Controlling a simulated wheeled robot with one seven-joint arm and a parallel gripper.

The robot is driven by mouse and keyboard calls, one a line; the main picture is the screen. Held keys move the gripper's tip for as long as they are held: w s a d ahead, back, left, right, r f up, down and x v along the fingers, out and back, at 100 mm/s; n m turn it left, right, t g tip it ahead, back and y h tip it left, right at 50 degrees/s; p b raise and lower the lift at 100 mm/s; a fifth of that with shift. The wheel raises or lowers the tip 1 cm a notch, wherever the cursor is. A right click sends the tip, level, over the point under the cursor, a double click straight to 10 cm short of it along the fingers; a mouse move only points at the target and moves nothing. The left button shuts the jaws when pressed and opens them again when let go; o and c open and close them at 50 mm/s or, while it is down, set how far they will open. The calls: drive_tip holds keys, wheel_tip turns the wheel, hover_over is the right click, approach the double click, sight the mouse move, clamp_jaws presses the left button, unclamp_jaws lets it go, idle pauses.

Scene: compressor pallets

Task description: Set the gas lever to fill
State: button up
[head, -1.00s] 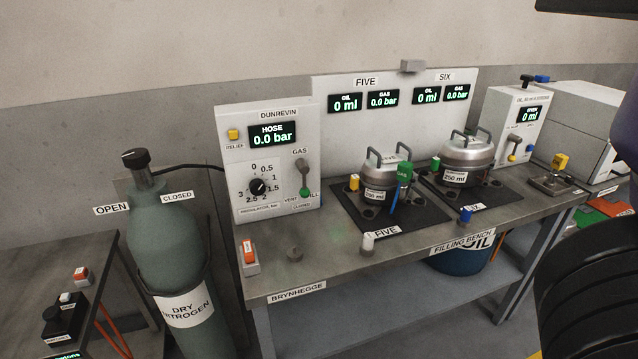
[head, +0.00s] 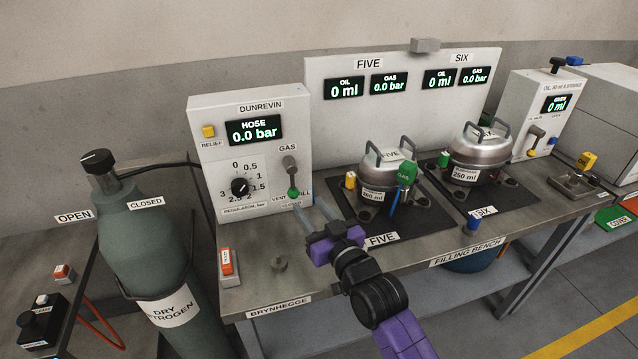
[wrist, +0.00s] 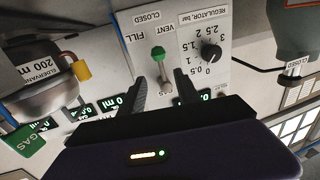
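The gas lever (head: 293,192) is on the front of the white DUNREVIN panel (head: 206,110). It has a grey stem and a green knob and hangs down toward the CLOSED label, between VENT and FILL. In the wrist view the green knob (wrist: 158,52) appears ahead of the fingers, with the picture turned over. My gripper (head: 308,204) is in front of the panel's lower right, its fingers pointing at the lever. The fingers (wrist: 161,78) are spread, with the lever in the gap between them in the wrist view. I cannot tell whether either touches it. The hose display reads 0.0 bar.
The regulator dial (head: 240,187) is left of the lever. The FIVE compressor (head: 385,170) with a green GAS connector (head: 407,174) stands right of my gripper. The nitrogen cylinder (head: 150,240) stands left.

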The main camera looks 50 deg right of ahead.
sight(294, 187)
drive_tip(key=x, duration=0.7)
drive_tip(key=shift+w+d+p, duration=0.1)
drive_tip(key=shift+w+p, duration=0.3)
clamp_jaws()
